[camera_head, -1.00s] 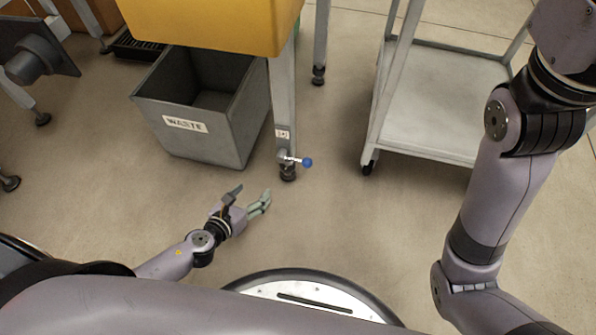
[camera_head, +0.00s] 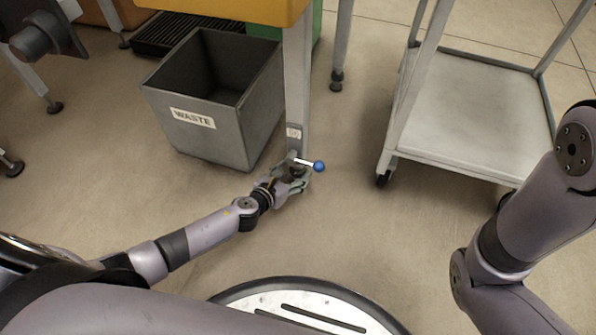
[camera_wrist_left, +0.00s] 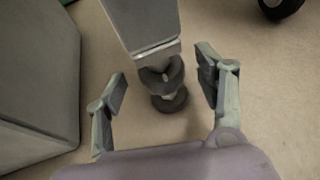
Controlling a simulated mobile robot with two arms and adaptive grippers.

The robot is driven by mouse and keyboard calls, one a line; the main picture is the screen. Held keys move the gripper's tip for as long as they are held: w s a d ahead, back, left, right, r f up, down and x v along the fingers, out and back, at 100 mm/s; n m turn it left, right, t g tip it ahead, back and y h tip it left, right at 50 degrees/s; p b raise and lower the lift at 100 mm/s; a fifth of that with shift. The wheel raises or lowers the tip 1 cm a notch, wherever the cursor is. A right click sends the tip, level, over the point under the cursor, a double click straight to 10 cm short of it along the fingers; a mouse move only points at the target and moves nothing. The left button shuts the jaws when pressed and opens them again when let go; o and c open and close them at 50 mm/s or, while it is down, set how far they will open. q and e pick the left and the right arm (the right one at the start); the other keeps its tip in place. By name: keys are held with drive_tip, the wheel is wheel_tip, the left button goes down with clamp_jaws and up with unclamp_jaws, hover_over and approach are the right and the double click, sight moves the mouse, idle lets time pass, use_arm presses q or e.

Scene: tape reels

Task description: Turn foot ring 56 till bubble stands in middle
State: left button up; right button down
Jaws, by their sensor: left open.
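The table leg (camera_head: 298,85) ends in a dark foot with a ring just under the leg, mostly hidden by my gripper in the head view. The leg's small label is too small to read. In the left wrist view the dark foot ring (camera_wrist_left: 159,84) sits below the grey leg, above a round foot pad (camera_wrist_left: 172,104). My left gripper (camera_head: 297,180) is open at the foot, one finger on each side of the ring with gaps showing. A white bar with a blue ball (camera_head: 318,166) sticks out right of the leg. No bubble is visible. My right gripper is out of view.
A grey bin marked WASTE (camera_head: 194,118) stands close left of the leg. A wheeled grey cart (camera_head: 470,110) stands to the right. The yellow tabletop unit (camera_head: 240,8) is above. The floor in front of the foot is clear.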

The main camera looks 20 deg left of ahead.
use_arm(q)
drive_tip(key=shift+b+x, duration=0.6)
drive_tip(key=shift+x, duration=1.25)
drive_tip(key=shift+c, duration=0.5)
